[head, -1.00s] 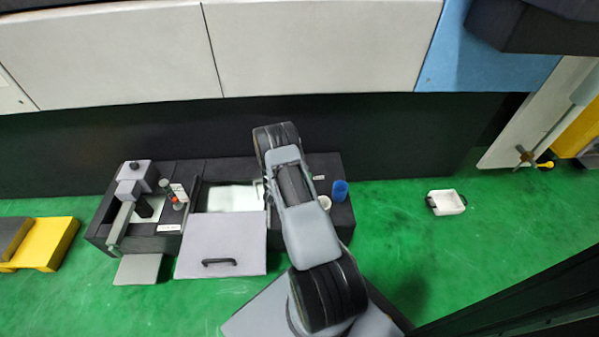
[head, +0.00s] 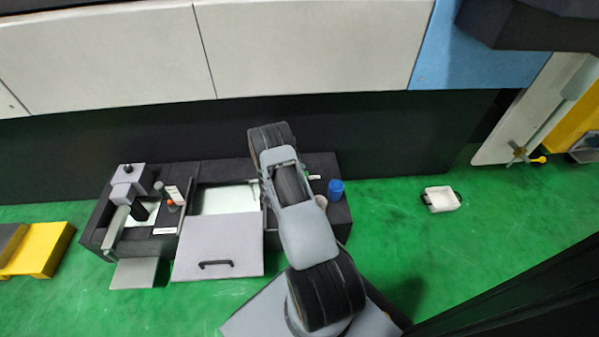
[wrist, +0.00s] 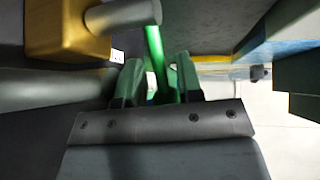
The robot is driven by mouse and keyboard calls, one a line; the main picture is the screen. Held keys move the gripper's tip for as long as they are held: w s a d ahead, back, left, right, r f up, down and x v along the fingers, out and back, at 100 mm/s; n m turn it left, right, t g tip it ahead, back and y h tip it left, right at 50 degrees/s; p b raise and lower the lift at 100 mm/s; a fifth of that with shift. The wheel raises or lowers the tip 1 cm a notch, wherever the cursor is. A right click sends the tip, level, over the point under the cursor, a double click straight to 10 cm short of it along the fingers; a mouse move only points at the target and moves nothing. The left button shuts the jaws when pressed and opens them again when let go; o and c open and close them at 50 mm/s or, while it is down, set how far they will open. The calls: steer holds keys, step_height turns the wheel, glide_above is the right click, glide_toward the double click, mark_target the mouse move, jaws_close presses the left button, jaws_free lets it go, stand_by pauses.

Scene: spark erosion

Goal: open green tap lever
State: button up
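The green tap lever (wrist: 155,55) shows in the wrist view as a bright green bar, running down from beside a grey cylinder (wrist: 125,15) into the space between my fingers. My gripper (wrist: 160,75) has its two fingers apart, one on each side of the lever. Dark gaps show between lever and fingers, so it does not look clamped. The lower end of the lever is partly hidden by the gripper body. In the head view my arm hides the gripper, and I cannot make out the lever clearly.
A brass-coloured block (wrist: 65,28) and a grey pipe (wrist: 55,88) lie close on the left in the wrist view. In the head view, a blue cup (head: 335,189) stands right of my arm on the dark bench.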

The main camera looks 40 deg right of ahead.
steer(key=p+v, duration=0.3)
steer(key=v, duration=1)
steer(key=shift+a+p, duration=0.35)
steer(key=shift+a, duration=0.05)
steer(key=shift+r, duration=0.15)
steer(key=shift+c, duration=0.3)
